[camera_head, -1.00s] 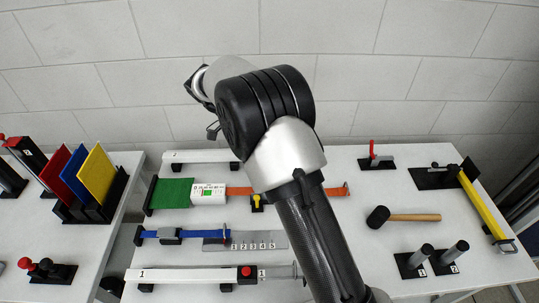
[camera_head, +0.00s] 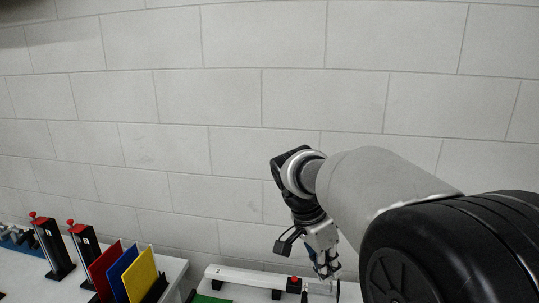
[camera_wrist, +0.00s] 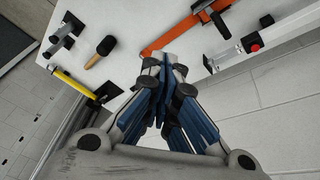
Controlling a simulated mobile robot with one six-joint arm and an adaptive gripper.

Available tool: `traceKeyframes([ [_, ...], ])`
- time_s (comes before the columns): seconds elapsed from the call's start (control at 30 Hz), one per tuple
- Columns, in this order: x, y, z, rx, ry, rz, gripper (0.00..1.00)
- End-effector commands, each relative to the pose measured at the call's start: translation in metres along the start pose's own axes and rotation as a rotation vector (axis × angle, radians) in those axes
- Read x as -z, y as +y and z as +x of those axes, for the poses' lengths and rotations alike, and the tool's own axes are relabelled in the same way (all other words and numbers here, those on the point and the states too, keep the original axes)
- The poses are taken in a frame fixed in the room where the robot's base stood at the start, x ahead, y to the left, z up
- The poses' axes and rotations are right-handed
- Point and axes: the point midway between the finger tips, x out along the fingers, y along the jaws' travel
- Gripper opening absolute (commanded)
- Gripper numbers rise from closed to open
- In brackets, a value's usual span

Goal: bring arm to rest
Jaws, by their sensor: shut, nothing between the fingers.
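My gripper (camera_head: 328,268) hangs pointing down at the lower middle of the head view, in front of the wall and near the right end of a white rail. In the wrist view my gripper (camera_wrist: 165,70) has its blue-and-grey fingers brought together, with nothing between them. My arm reaches in from the lower right of the head view, its large black joint filling that corner. The gripper looks to be above the table, apart from the items on it.
The head view shows the white rail (camera_head: 245,277), colored panels (camera_head: 141,277) and red-topped black stands (camera_head: 52,248). The wrist view shows a mallet (camera_wrist: 101,51), a yellow bar (camera_wrist: 73,84), an orange strip (camera_wrist: 182,31) and a red button (camera_wrist: 255,47). The wall (camera_head: 230,100) is bare.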

Motion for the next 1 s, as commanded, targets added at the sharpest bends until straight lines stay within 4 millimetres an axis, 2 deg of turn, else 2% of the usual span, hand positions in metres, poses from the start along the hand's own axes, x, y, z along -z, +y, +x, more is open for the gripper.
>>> traceKeyframes([
  [0.03, 0.0, 0.022, -0.009, 0.037, -0.016, -0.07, 0.0],
  [0.23, -0.016, 0.097, -0.025, 0.186, -0.042, -0.389, 0.0],
  [0.37, -0.034, 0.143, -0.023, 0.288, -0.018, -0.588, 0.0],
  [0.5, -0.058, 0.185, -0.012, 0.388, 0.04, -0.787, 0.0],
  [0.7, -0.084, 0.217, 0.008, 0.476, 0.13, -0.983, 0.0],
  [1.0, -0.093, 0.225, 0.015, 0.498, 0.165, -1.051, 0.0],
])
